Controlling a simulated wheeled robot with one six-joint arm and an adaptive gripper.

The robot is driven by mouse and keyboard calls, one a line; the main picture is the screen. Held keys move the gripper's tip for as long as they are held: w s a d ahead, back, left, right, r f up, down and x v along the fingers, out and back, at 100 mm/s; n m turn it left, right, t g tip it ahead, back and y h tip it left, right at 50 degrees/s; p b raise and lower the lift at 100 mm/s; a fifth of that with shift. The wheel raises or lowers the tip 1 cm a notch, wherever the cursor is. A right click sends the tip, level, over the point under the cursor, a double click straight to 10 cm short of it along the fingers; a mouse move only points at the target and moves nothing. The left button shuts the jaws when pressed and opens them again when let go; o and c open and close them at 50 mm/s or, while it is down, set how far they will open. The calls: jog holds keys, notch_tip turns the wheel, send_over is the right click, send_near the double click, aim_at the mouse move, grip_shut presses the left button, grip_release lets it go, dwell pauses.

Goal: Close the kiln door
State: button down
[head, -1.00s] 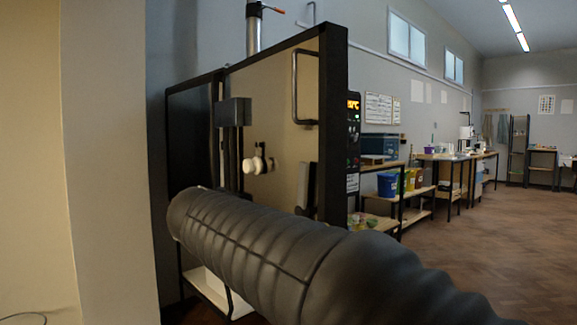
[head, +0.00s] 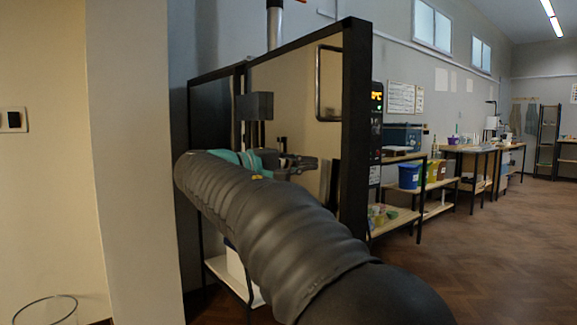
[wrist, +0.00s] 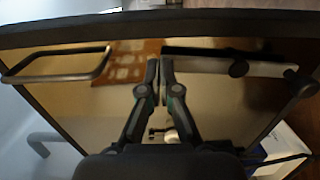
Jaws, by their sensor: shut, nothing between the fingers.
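The kiln door (head: 285,100) is a beige, slightly shiny panel in a thick black frame. It stands upright at an angle to my head camera, with a black loop handle (head: 319,85) on its face. The wrist view also shows the door (wrist: 105,100) and its loop handle (wrist: 57,66) at the left. I cannot tell how wide any door gap is. My gripper (head: 313,162) is shut and empty in front of the door's face, below the handle. Its fingertips (wrist: 160,62) are together in the wrist view. Contact with the door cannot be told.
A control panel (head: 377,110) with an orange display is beyond the door's right edge. A pale wall pillar (head: 140,150) stands close on the left. Shelves with tubs (head: 409,176) line the wall further back. Open parquet floor (head: 480,250) lies to the right.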

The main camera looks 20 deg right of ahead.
aim_at(341, 160)
jog(key=x, duration=0.7)
jog(key=shift+d, duration=0.1)
